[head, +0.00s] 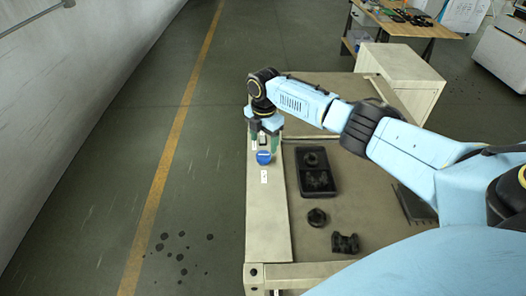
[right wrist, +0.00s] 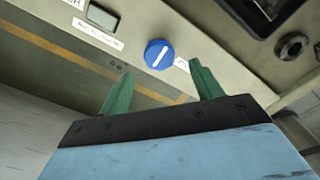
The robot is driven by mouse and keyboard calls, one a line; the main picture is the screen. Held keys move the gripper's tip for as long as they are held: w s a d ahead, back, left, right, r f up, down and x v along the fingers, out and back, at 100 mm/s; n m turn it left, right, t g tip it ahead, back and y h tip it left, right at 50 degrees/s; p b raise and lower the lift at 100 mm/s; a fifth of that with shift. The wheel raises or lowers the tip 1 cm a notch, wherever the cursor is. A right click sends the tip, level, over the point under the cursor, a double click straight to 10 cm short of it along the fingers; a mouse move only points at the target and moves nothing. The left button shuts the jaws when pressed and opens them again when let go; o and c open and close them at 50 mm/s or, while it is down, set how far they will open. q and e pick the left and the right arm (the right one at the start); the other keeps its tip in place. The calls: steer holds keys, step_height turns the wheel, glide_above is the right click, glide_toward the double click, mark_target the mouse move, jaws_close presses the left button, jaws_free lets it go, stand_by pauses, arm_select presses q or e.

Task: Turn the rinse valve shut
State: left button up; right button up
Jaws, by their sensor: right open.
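The rinse valve appears to be the round blue knob (head: 264,158) with a white line across it, on the pale ledge of the bench. In the right wrist view the knob (right wrist: 158,58) shows its line slanting from lower left to upper right. My right gripper (head: 265,139) points down just behind the knob. Its green fingers (right wrist: 162,88) are apart with nothing between them; the knob lies beyond the tips, and no contact shows. My left gripper is not in view.
A dark switch (right wrist: 102,17) and white labels (right wrist: 98,33) sit beside the knob. A black tray (head: 301,189) holding dark parts, a dark ring (head: 317,217) and a dark block (head: 345,243) lie to its right on the bench. Open floor is on the left.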

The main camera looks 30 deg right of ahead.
mark_target(264, 155)
step_height(264, 155, down, 4)
steer(key=shift+f, duration=0.25)
steer(key=shift+f+b, duration=0.3)
steer(key=shift+f, duration=0.2)
steer(key=shift+c, duration=0.8)
steer(key=c, duration=0.8)
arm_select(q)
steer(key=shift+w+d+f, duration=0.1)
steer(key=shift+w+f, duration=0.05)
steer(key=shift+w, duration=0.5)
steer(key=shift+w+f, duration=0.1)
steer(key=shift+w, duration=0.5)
arm_select(e)
steer(key=shift+c, duration=0.2)
